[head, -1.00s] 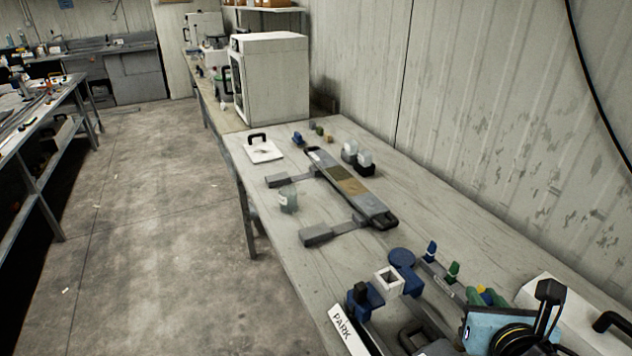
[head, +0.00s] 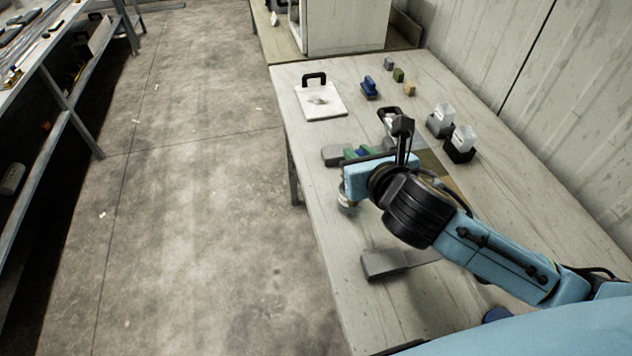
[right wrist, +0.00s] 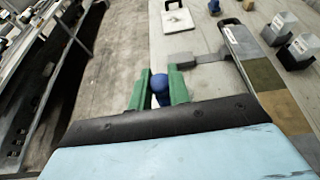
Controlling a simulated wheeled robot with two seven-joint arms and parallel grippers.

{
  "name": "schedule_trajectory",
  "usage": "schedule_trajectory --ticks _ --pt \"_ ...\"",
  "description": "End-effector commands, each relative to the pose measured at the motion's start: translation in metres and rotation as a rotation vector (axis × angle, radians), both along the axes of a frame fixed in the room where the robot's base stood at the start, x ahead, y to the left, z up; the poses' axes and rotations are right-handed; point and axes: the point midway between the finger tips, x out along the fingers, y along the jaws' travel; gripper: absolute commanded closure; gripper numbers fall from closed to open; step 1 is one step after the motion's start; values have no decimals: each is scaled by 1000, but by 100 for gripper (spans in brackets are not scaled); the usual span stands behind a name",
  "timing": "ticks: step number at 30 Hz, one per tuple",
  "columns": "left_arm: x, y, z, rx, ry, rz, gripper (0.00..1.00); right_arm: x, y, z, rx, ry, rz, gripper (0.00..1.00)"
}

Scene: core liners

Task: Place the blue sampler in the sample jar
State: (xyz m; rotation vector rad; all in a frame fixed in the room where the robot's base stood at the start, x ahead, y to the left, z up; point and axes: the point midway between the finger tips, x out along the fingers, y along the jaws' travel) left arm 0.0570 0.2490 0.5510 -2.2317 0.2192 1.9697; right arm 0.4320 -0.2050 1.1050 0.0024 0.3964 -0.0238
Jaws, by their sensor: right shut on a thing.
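My right gripper (head: 358,152) reaches over the table's left part, partly hidden by its own wrist. In the right wrist view its green fingers (right wrist: 161,88) are shut on the blue sampler (right wrist: 161,84), whose rounded blue end shows between them. Blue of the sampler (head: 366,151) also shows beside the green fingers in the head view. The clear sample jar (head: 347,199) stands on the table, largely hidden behind my wrist. The sampler's lower end is hidden, and I cannot tell whether it is over or inside the jar. My left gripper is not in view.
A long core tray with grey feet (head: 385,265) lies beneath my right arm. The table's left edge is close.

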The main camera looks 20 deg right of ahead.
Motion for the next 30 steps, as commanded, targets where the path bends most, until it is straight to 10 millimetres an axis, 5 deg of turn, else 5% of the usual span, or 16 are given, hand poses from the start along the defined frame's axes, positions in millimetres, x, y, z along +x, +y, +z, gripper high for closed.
schedule_trajectory --ticks 5,11,23,30 --pt "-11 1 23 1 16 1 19 27 -3 25 14 1 -96 100" --pt "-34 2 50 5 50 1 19 54 -18 33 12 10 -261 100" --pt "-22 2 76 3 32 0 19 57 -29 3 1 3 -425 100" --pt "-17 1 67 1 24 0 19 56 -29 -41 -1 3 -430 100"
